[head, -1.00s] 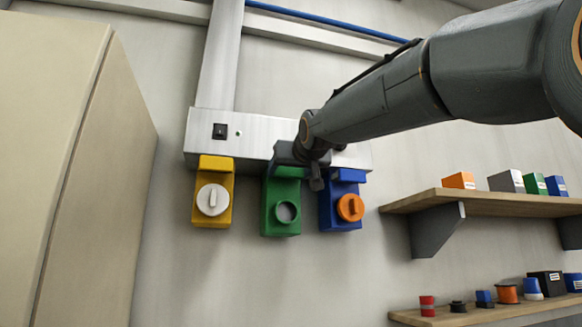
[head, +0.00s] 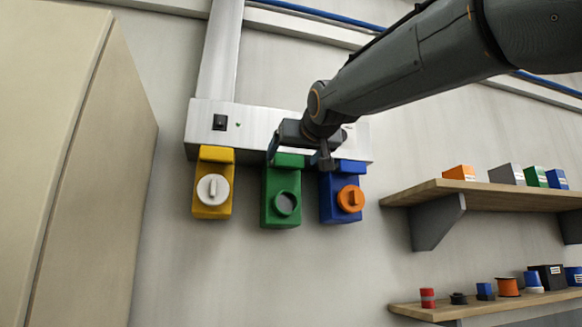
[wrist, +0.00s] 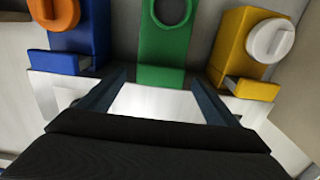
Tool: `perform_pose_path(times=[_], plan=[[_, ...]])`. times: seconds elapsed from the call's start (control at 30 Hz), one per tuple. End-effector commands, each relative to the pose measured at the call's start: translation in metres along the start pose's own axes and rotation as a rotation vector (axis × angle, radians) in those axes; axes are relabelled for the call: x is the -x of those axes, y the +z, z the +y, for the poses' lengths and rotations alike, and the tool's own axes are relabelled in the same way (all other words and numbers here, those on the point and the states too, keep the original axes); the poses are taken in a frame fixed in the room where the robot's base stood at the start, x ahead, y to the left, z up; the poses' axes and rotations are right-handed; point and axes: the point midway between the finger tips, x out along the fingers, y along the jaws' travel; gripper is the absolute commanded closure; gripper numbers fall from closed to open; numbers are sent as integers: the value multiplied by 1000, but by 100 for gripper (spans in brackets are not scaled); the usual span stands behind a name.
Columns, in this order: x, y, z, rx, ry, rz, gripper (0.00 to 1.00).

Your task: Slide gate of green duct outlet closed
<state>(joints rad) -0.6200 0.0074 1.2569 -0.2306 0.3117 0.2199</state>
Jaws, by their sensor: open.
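The green duct outlet (head: 270,212) hangs on the wall between the yellow and blue ones. It also shows at the top of the wrist view (wrist: 163,50). Its round ring has grey inside; I cannot tell whether that is the gate plate or the opening. A green tab, apparently the gate's handle (head: 288,160), juts out at its top and shows in the wrist view (wrist: 160,77). My gripper (head: 298,158) is open and empty in front of the silver duct, just above the tab. In the wrist view its fingers (wrist: 155,98) are spread wider than the tab.
The yellow outlet (head: 202,205) with a white cap is at the left, the blue outlet (head: 328,207) with an orange cap at the right. The silver duct (head: 205,135) carries a black switch (head: 219,122). A beige cabinet (head: 60,160) stands left; shelves (head: 430,195) are at the right.

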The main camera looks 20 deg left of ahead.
Motion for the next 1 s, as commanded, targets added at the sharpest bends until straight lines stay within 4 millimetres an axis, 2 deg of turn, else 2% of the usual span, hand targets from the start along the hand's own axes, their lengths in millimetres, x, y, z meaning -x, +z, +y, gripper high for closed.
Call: perform_pose_path(times=[0.1, 0.3, 0.9, 0.93, 1.0], plan=[[15, 1, 1, 0, 0, 1, 16], [26, 0, 1, 0, 1, 1, 16], [26, 0, 0, 0, 1, 0, 16], [25, 2, 1, 1, 2, -3, 16], [19, 21, 10, 2, 15, -36, 16]])
